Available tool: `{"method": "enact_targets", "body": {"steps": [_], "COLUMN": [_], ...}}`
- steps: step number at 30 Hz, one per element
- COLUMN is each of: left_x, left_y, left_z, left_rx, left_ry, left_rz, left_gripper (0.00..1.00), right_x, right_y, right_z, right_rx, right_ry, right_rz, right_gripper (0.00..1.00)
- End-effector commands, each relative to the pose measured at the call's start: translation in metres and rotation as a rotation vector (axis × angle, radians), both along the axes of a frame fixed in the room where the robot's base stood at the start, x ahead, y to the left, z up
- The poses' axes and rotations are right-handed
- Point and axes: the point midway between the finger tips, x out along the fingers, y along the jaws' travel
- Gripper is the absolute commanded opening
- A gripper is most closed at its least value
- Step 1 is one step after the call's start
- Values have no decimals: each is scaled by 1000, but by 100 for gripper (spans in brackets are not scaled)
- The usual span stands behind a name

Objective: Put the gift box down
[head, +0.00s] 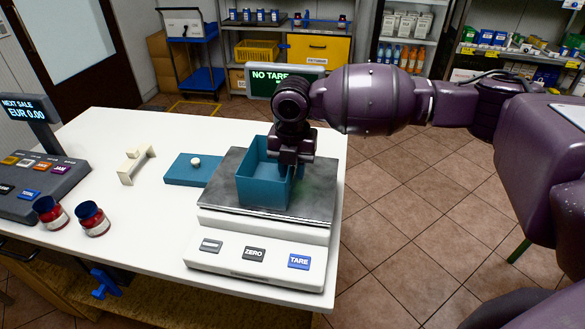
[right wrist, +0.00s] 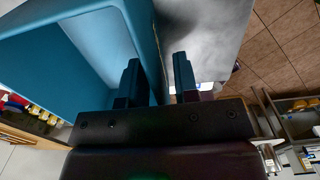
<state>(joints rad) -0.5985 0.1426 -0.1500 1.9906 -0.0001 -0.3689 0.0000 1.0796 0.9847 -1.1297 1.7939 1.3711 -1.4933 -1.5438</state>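The gift box (head: 252,186), a teal open-topped box, stands upright on the metal pan (head: 318,199) of the white scale. My right gripper (head: 292,165) is over the box's right side, pointing down. In the right wrist view its two fingers (right wrist: 158,84) straddle one wall of the box (right wrist: 144,40), one finger inside and one outside. They are apart, with a narrow gap showing between wall and outer finger. A flat teal lid (head: 184,172) with a white knob lies on the counter left of the scale. My left gripper is not in view.
The scale's front buttons (head: 254,254) face me; its display (head: 270,81) reads "NO TARE". A cream bracket-like object (head: 137,165), two red jars with dark lids (head: 92,219) and a till (head: 40,185) stand on the white counter (head: 150,240). Clear counter lies between jars and scale.

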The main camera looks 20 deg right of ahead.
Motion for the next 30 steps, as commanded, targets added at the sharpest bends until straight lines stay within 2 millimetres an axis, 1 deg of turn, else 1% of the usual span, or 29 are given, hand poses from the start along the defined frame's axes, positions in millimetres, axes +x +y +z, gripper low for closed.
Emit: {"method": "enact_targets", "body": {"steps": [5,12,18,24,30], "left_x": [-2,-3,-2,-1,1], "left_y": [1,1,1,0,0], "left_z": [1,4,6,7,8], "left_rx": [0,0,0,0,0], "left_ry": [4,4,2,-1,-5], "left_rz": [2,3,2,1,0], "left_gripper": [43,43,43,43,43], "right_x": [0,1,0,0,0], "right_y": [0,0,0,0,0], "right_z": [23,71,102,117,120], "right_rx": [1,0,1,-1,0], "right_ry": [-4,-5,-3,-1,0], "right_rz": [0,0,0,0,0], "right_gripper": [28,28,28,28,28]}}
